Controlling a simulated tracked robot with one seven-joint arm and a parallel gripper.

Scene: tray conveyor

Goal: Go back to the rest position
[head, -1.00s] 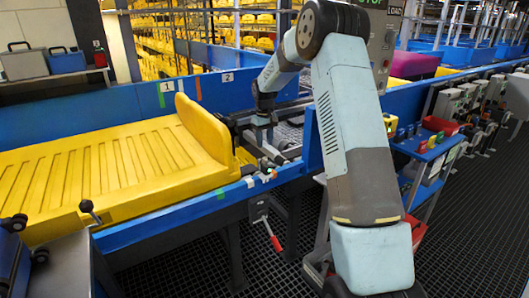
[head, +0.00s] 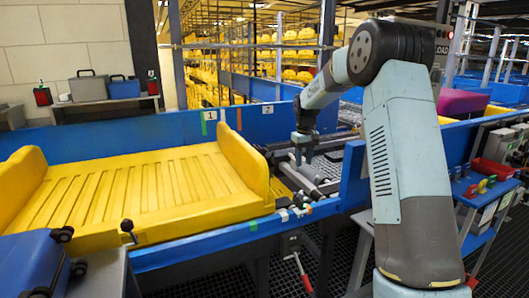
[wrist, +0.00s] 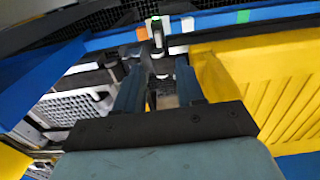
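My gripper (head: 304,150) hangs over the grey conveyor section, just right of the yellow tray's raised end. In the wrist view its two blue-grey fingers (wrist: 158,78) stand apart with nothing held between them. A small lever-like fitting shows beyond the fingertips, apart from them as far as I can tell. My arm is bent, with the elbow high and the forearm reaching left and down. The large yellow tray (head: 245,165) lies on the blue-sided conveyor; it also shows at the right of the wrist view (wrist: 265,75).
A blue cart (head: 490,195) with small coloured items and a red bin (head: 492,168) is on the right. A red-handled lever (head: 302,272) hangs under the conveyor's near edge. Two cases stand on a shelf at the back left.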

